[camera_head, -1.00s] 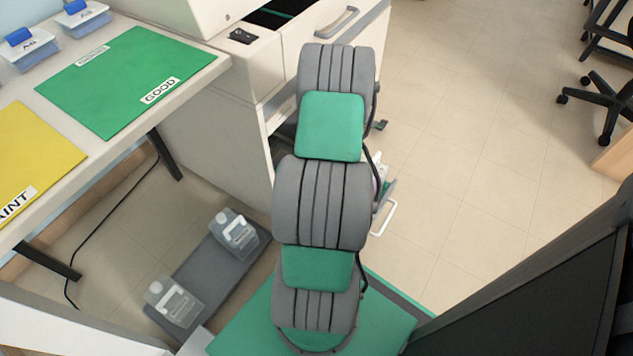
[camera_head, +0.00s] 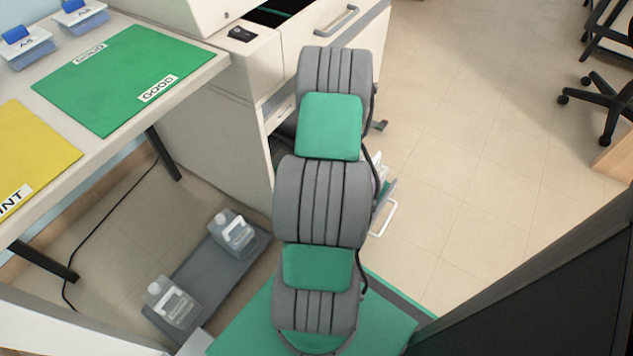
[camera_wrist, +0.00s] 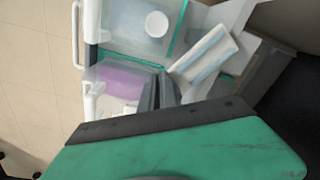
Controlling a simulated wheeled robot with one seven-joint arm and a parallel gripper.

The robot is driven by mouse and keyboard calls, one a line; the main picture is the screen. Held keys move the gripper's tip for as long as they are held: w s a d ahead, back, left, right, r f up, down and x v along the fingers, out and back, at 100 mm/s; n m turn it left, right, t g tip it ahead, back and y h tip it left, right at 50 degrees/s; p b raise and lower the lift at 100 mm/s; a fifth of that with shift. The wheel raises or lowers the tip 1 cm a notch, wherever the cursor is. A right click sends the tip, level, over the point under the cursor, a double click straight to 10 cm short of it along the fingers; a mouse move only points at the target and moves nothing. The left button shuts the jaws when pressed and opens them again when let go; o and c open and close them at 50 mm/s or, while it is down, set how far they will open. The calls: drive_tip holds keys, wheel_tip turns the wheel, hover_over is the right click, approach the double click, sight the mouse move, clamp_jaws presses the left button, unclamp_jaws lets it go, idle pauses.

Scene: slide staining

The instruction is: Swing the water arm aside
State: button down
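My gripper's dark grey fingertips (camera_wrist: 162,92) show in the wrist view, close together with nothing visible between them. They are over or beside a clear tray with purple liquid (camera_wrist: 122,80). A white bar with a pale blue strip (camera_wrist: 205,55) lies slantwise just right of the fingers. It may be the water arm, but I cannot tell for sure, nor whether the fingers touch it. In the head view my arm hides the gripper and most of this area. Only a white handle (camera_head: 383,218) and a bit of tray edge show beside my arm.
A clear container with a round white cap (camera_wrist: 157,24) is at the top of the wrist view. In the head view, a white cabinet (camera_head: 225,120) stands behind my arm. A table with a green mat (camera_head: 120,75) is at left. Open floor lies right.

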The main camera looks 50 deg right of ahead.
drive_tip(key=shift+w+d+f+b, duration=0.35)
drive_tip(key=shift+w+f+b, duration=0.15)
drive_tip(key=shift+w+f, duration=0.3)
drive_tip(key=shift+r, duration=0.1)
drive_tip(key=shift+w, duration=0.1)
drive_tip(key=shift+w+d, duration=0.15)
drive_tip(key=shift+w, duration=0.3)
drive_tip(key=r+p, duration=0.3)
drive_tip(key=r, duration=0.1)
drive_tip(key=r+p, duration=0.3)
drive_tip(key=r, duration=0.1)
drive_tip(key=shift+w+d+r, duration=0.2)
drive_tip(key=shift+r, duration=0.2)
drive_tip(key=shift+f, duration=0.1)
idle(0.3)
